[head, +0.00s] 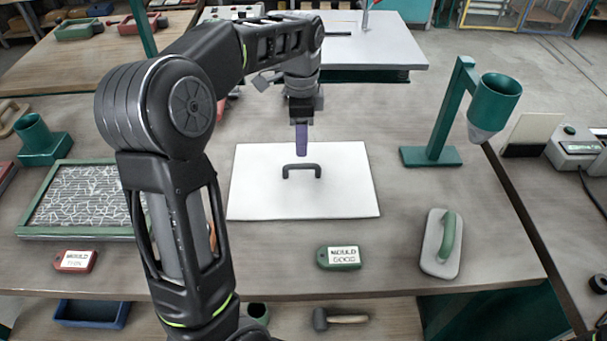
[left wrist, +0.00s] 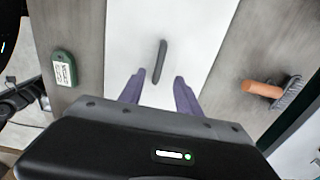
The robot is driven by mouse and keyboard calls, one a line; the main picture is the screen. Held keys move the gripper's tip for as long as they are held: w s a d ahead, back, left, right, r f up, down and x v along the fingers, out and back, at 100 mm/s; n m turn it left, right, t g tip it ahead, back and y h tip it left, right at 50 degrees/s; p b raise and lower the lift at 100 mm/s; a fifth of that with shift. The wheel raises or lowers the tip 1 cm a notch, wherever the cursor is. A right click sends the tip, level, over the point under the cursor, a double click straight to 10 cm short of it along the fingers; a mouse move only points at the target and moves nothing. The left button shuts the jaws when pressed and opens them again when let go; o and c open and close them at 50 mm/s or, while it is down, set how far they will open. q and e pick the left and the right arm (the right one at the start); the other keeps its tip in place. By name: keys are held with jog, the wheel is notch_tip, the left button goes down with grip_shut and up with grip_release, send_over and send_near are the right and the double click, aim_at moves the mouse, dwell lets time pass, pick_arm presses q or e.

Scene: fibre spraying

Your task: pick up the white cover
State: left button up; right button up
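The white cover (head: 345,195) is a flat white rectangle lying on the middle of the table, with a dark arched handle (head: 302,169) standing up from it. In the left wrist view the handle (left wrist: 160,62) appears beyond and between the fingertips. My left gripper (head: 301,150) is above the cover, just behind the handle in the head view. In the left wrist view its two purple fingers (left wrist: 159,84) are apart with nothing between them. The head view shows the fingers nearly edge-on. My right gripper is in neither view.
A green stand with a funnel cup (head: 495,100) is at the right. A float with a green handle (head: 441,244) and a "MOULD GOOD" tag (head: 338,258) lie in front. A brush (left wrist: 275,90) shows in the wrist view.

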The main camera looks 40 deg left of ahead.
aim_at(302, 161)
pick_arm(q)
jog(key=shift+f, duration=1.15)
jog(key=shift+f+p, duration=0.7)
jog(key=shift+f, duration=1.9)
grip_shut()
